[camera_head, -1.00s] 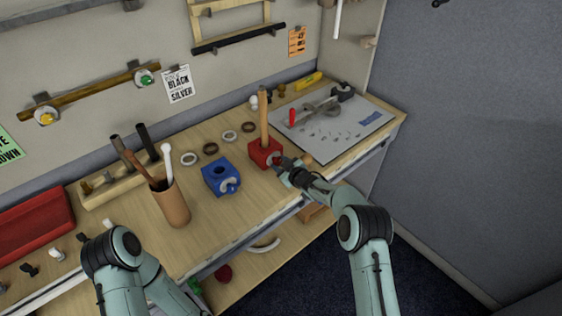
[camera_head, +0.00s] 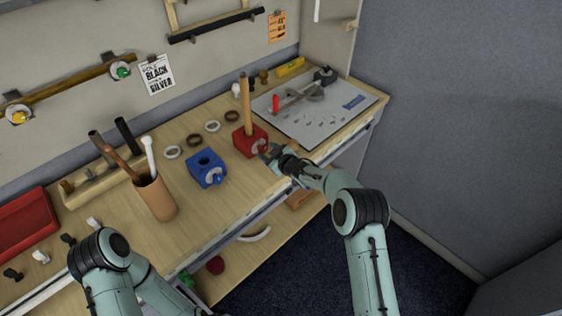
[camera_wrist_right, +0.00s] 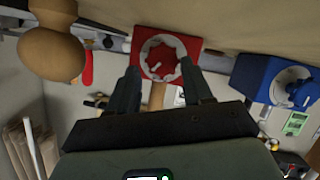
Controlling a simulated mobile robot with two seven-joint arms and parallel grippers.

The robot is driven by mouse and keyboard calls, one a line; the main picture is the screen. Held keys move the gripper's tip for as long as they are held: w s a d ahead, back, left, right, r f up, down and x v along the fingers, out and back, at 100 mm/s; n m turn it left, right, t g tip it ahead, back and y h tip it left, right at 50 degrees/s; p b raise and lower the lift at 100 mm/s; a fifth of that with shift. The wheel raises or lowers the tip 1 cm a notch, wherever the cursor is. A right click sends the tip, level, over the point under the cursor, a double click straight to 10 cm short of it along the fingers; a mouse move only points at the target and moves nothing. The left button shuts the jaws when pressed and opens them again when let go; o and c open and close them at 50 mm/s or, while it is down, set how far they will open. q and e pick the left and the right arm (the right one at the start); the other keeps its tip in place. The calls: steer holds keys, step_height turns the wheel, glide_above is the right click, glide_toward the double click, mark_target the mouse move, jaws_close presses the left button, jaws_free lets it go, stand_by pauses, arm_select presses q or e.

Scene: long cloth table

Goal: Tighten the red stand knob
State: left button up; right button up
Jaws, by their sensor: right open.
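The red stand (camera_head: 243,141) is a red block on the table with an upright wooden rod (camera_head: 246,100) in it. In the right wrist view the red stand (camera_wrist_right: 198,46) shows its knob (camera_wrist_right: 163,58), red in front of a pale toothed ring. My right gripper (camera_head: 268,153) is at the knob's side of the stand. In the right wrist view the open fingers of my right gripper (camera_wrist_right: 161,78) lie on either side of the knob's lower part; I cannot tell whether they touch it. My left arm shows at the lower left, but its gripper is out of view.
A blue stand (camera_head: 206,168) with a similar knob is left of the red one. A brown cup (camera_head: 156,199) with sticks stands further left. A grey board (camera_head: 325,118) with tools lies right. Dark and pale rings lie behind the stands. A rounded wooden thing (camera_wrist_right: 52,45) is near my right gripper.

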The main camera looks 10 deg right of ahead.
arm_select(q)
steer(key=s+f+b, duration=0.3)
steer(key=s+f, duration=0.1)
steer(key=f, duration=0.1)
steer(key=shift+s+f, duration=0.15)
steer(key=shift+s, duration=0.25)
arm_select(e)
steer(key=v, duration=1.1)
steer(key=shift+s, duration=0.3)
